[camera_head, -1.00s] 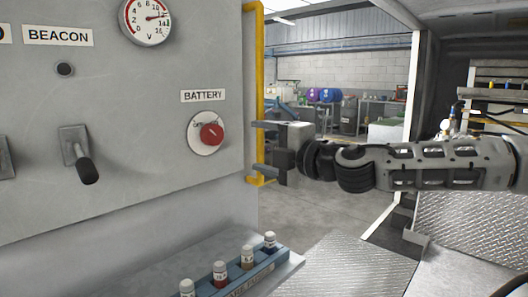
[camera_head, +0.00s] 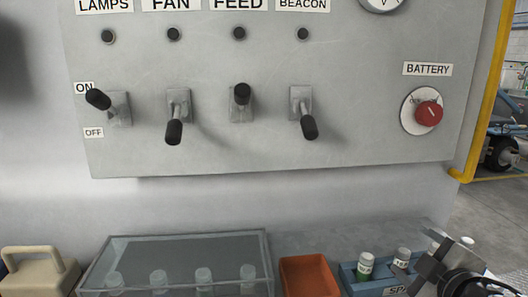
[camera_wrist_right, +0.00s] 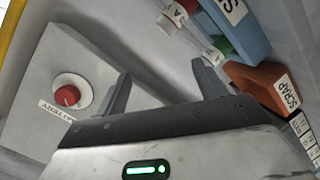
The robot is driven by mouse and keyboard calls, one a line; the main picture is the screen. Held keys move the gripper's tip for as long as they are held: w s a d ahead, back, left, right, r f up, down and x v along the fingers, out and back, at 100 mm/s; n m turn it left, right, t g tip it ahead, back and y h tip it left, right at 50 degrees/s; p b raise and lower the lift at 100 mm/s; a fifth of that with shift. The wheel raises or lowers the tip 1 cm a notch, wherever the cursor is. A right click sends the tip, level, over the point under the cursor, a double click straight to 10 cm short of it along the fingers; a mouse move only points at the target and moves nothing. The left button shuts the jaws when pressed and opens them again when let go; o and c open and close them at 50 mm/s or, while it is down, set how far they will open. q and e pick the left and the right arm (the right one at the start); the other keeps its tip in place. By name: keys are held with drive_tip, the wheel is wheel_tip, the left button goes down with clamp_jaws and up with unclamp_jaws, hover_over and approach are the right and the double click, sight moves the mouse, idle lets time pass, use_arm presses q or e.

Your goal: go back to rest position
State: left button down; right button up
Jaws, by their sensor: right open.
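My right gripper (camera_head: 432,268) is at the lower right of the head view, in front of the blue fuse rack (camera_head: 362,284). In the right wrist view its two fingers (camera_wrist_right: 165,82) stand apart with nothing between them. The red battery knob (camera_head: 428,113) is on the grey panel above the gripper, and it also shows at the left of the wrist view (camera_wrist_right: 67,96). My left gripper is not in view.
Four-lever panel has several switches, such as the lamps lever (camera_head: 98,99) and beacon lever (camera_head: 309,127). Below are a clear-lidded box (camera_head: 175,250), an orange bin (camera_head: 308,275) and a beige handled case (camera_head: 40,272). A yellow rail (camera_head: 487,100) edges the panel's right.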

drive_tip(key=s+a+f+m+g, duration=0.5)
drive_tip(key=s+f+g, duration=0.1)
drive_tip(key=s+f, duration=0.45)
drive_tip(key=s+a+f+m+g, duration=0.45)
drive_tip(key=s+f, duration=0.45)
drive_tip(key=s, duration=0.3)
drive_tip(key=w+a+t+y+p, duration=0.3)
drive_tip(key=w+a+t, duration=0.2)
drive_tip(key=a+t, duration=0.1)
drive_tip(key=shift+w+f+n+y, duration=0.3)
drive_tip(key=shift+w+f+n, duration=0.05)
drive_tip(key=shift+f, duration=0.05)
drive_tip(key=shift+a, duration=0.1)
